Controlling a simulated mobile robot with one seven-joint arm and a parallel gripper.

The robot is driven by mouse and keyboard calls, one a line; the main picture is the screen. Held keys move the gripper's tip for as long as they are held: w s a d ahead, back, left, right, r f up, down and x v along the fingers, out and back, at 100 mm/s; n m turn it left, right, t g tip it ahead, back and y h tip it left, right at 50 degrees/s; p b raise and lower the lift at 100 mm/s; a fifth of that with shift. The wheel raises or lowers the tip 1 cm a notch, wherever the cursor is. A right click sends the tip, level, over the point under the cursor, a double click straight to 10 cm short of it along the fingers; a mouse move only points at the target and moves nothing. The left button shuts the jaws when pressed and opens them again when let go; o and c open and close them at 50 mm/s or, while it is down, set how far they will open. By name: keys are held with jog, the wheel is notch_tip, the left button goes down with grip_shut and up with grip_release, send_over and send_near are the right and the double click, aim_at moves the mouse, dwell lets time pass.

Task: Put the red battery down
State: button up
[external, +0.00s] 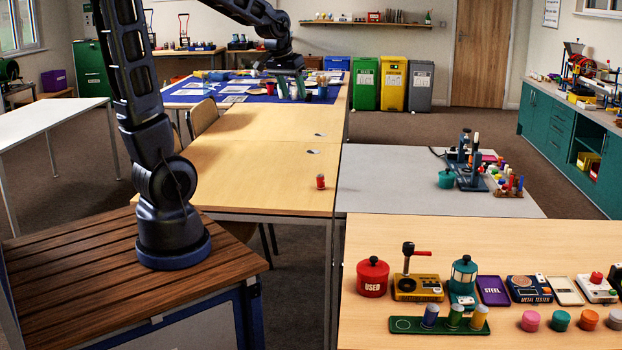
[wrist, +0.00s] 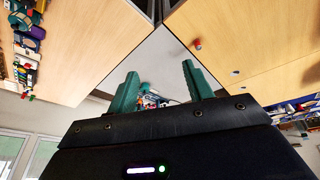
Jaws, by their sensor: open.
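The red battery (external: 320,182) stands upright on the light wooden table (external: 262,190), near its right edge. It also shows small in the wrist view (wrist: 198,44), beyond my fingers and a little right of the gap between them. My gripper (external: 292,92) is raised over the far part of the tables, well away from the battery. Its two teal fingers are apart with nothing between them, as the wrist view also shows (wrist: 160,75).
A blue mat (external: 185,97) with papers and small items lies on the far table. A grey table (external: 400,180) with a teal pot and tools adjoins on the right. The front right table holds a red USED canister (external: 372,277) and testers. The wood around the battery is clear.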

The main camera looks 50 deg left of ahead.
jog(key=s+d+r+m, duration=0.1)
jog(key=s+d, duration=0.1)
jog(key=s, duration=0.8)
jog(key=s+d+r+m, duration=0.1)
jog(key=s+d, duration=0.2)
jog(key=s, duration=0.7)
jog(key=shift+s+d+m+t, duration=0.25)
jog(key=shift+d+m+t, duration=0.05)
jog(key=shift+m, duration=0.1)
